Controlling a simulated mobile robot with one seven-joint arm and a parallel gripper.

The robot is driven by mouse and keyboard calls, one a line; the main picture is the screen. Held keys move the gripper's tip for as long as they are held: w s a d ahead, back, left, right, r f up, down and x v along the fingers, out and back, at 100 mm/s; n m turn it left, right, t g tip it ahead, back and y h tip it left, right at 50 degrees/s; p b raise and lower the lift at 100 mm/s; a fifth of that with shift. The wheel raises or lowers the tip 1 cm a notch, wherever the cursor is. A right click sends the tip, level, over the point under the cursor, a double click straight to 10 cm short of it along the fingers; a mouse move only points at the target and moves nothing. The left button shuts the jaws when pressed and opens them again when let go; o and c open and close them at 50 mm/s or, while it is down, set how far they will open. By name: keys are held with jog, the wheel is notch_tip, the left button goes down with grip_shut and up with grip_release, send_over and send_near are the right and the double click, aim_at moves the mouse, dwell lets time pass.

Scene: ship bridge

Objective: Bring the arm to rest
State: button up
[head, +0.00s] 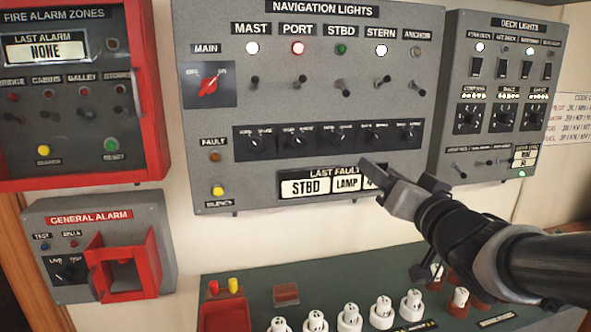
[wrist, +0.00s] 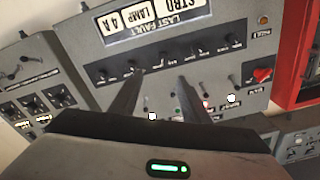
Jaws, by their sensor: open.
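My gripper (head: 370,170) is at the end of my arm, which reaches in from the right in the head view. It is in front of the lower part of the navigation lights panel (head: 215,120), beside the last fault display (head: 305,187), and covers part of its right end. In the wrist view the two fingers of my gripper (wrist: 160,76) stand apart with nothing between them. The panel (wrist: 215,50) appears upside down behind them. I cannot tell whether the fingertips touch the panel.
The deck lights panel (head: 500,80) is at the right. The fire alarm panel (head: 85,75) and general alarm box (head: 45,215), with a red guard (head: 95,262), are at the left. A console (head: 250,268) with several white knobs lies below my arm.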

jog(key=s+d+f+g+h+p, duration=0.1)
jog(key=s+d+g+h+p, duration=0.2)
jog(key=s+g+h+p, duration=0.2)
jog(key=s+a+f+n+g+p, duration=0.1)
jog(key=s+a+f+g, duration=0.1)
jog(key=s, duration=0.6)
jog(key=s+a+f+n+g+y+p, duration=0.1)
jog(key=s+a+f+g+p, duration=0.1)
jog(key=s+a+g, duration=0.3)
jog(key=s+f, duration=0.1)
jog(key=s, duration=0.2)
jog(key=shift+s+f+n, duration=0.3)
jog(key=shift+s+f, duration=0.05)
jog(key=shift+s, duration=0.05)
